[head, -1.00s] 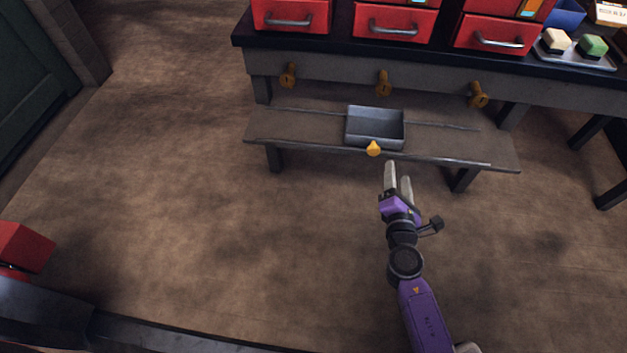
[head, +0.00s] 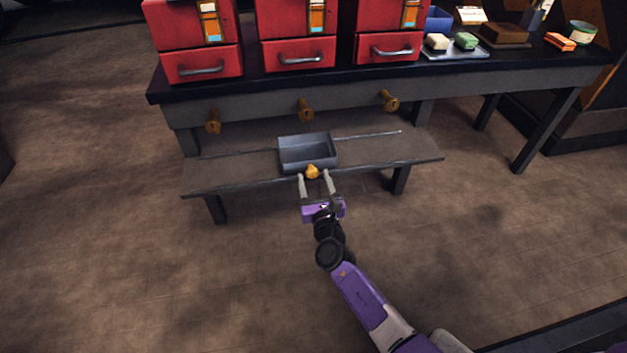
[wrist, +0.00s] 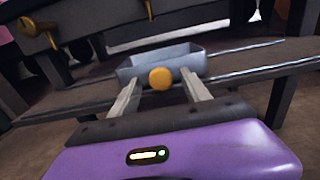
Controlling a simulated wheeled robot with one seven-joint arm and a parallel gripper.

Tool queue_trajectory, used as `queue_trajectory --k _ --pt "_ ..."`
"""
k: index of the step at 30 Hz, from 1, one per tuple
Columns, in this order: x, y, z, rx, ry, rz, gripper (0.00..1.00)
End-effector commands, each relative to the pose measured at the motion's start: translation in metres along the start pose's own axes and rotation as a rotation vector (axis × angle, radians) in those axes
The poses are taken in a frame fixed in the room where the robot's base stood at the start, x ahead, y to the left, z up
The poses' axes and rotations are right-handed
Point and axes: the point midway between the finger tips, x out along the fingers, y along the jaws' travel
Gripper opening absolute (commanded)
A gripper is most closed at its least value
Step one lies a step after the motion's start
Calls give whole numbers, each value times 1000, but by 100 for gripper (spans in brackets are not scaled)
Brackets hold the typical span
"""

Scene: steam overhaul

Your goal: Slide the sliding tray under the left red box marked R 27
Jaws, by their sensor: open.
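The sliding tray (head: 308,152) is a grey open box on the low shelf, below the middle red box (head: 298,30) and to the right of the left red box (head: 195,35). It looks empty. A round yellow knob (head: 312,172) sits on its front. My gripper (head: 316,180) is open, with one finger on each side of the knob. In the wrist view the knob (wrist: 161,78) shows between the fingertips, with the tray (wrist: 190,60) behind it. I cannot tell whether the fingers touch the knob. The marking R 27 is not readable.
The low shelf (head: 225,178) has a rail line (head: 370,134) running along it, with bare shelf on both sides of the tray. Several brass taps (head: 305,110) hang above it from the bench edge. A third red box (head: 388,30) stands at the right.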

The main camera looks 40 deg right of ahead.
Motion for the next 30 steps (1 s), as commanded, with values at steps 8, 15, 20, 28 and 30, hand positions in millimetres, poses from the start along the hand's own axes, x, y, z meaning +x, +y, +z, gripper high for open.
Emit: queue_trajectory --k 8,15,20,28,30 --pt "6 0 0 1 0 0 55" --pt "5 0 0 1 0 0 24" --pt "5 0 0 1 0 0 0" --pt "5 0 0 2 0 0 0" --pt "5 0 0 1 0 0 0"
